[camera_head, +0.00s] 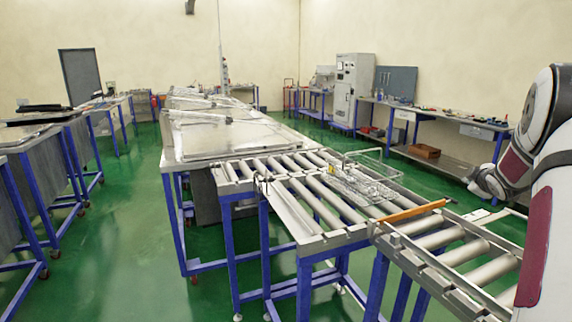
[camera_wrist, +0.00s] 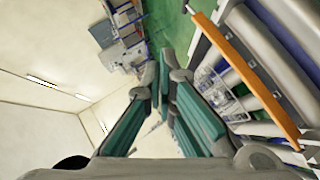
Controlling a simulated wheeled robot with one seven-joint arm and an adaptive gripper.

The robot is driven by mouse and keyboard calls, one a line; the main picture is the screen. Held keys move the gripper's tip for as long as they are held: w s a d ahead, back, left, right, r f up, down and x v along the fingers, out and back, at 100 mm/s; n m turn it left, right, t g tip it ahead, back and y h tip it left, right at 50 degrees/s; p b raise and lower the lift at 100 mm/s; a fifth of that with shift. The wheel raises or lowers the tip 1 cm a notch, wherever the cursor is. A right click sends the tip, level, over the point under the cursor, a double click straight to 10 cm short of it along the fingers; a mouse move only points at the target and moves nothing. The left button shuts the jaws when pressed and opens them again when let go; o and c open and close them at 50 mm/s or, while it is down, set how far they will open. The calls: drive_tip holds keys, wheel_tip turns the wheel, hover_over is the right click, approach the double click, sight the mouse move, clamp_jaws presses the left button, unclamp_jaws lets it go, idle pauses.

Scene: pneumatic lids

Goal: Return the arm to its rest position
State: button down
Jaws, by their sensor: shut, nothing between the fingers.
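My arm (camera_head: 535,150) shows at the right edge of the head view, bent beside the roller conveyor (camera_head: 450,255). The end near the conveyor's far side is partly cut off by the bend of the arm, and the fingers cannot be made out there. In the wrist view my gripper (camera_wrist: 165,85) points out with its two green-padded fingers drawn together at the tips. Nothing is held between them. The gripper is apart from the conveyor, which lies to the right in the wrist view.
A wire basket (camera_head: 362,178) stands on the rollers. An orange bar (camera_head: 415,212) crosses the conveyor; it also shows in the wrist view (camera_wrist: 245,75). A workbench (camera_head: 440,117) with tools stands behind my arm. Open green floor (camera_head: 120,235) lies left of the conveyor.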

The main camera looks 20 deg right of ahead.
drive_tip(key=s+a+r+m+g+y, duration=0.1)
drive_tip(key=a+r, duration=0.3)
drive_tip(key=a, duration=0.6)
drive_tip(key=s+a+r+m+y, duration=0.15)
drive_tip(key=a+r, duration=0.25)
drive_tip(key=a, duration=0.6)
drive_tip(key=s+a+r+m+g, duration=0.1)
drive_tip(key=s+a+r, duration=0.15)
drive_tip(key=a, duration=0.65)
drive_tip(key=s+a+f+m+g+y, duration=0.1)
drive_tip(key=s+a+f+y, duration=0.1)
drive_tip(key=s+a, duration=1)
drive_tip(key=s+a+f+m+g+y, duration=0.1)
drive_tip(key=s+a+f+g+y, duration=0.1)
drive_tip(key=s+a, duration=1.1)
drive_tip(key=a+f+y, duration=0.1)
drive_tip(key=a, duration=0.1)
drive_tip(key=shift+s+a+f+y, duration=0.25)
drive_tip(key=shift+a+y, duration=0.1)
